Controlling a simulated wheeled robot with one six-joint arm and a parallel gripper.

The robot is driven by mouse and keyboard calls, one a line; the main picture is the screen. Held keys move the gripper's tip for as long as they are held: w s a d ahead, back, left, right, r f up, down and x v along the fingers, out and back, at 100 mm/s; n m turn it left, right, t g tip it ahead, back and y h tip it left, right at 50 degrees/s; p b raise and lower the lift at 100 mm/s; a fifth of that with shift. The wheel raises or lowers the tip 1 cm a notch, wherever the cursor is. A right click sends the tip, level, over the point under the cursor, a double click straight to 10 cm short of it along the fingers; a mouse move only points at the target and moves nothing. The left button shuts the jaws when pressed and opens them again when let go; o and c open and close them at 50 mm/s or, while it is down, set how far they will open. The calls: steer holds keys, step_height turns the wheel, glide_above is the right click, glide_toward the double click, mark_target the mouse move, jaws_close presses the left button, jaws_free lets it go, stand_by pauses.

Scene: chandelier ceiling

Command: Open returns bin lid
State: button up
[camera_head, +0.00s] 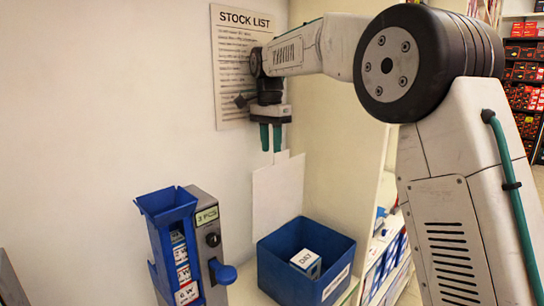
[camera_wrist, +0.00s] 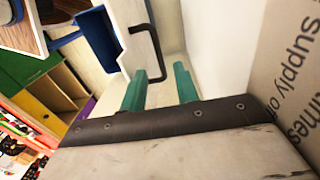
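The blue returns bin (camera_head: 275,270) stands at the lower middle of the head view, open at the top. A white upright panel (camera_head: 278,190), apparently its lid, stands behind it near the wall. My gripper (camera_head: 270,150) points down just above the panel's top edge. Its two green fingers are apart, with nothing clearly held. In the wrist view, the gripper (camera_wrist: 160,75) shows its spread fingers near a black bar handle (camera_wrist: 153,45) beside a white and blue part (camera_wrist: 122,28). I cannot tell whether the handle touches a finger.
A small white box (camera_head: 306,263) sits in the bin. A blue and grey dispenser (camera_head: 170,215) holding several boxes stands at the left. A stock list sheet (camera_head: 228,60) hangs on the wall behind my gripper. Shelves (camera_head: 385,265) lie right of the bin.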

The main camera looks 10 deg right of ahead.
steer(key=shift+w+r, duration=0.1)
steer(key=shift+r, duration=1.5)
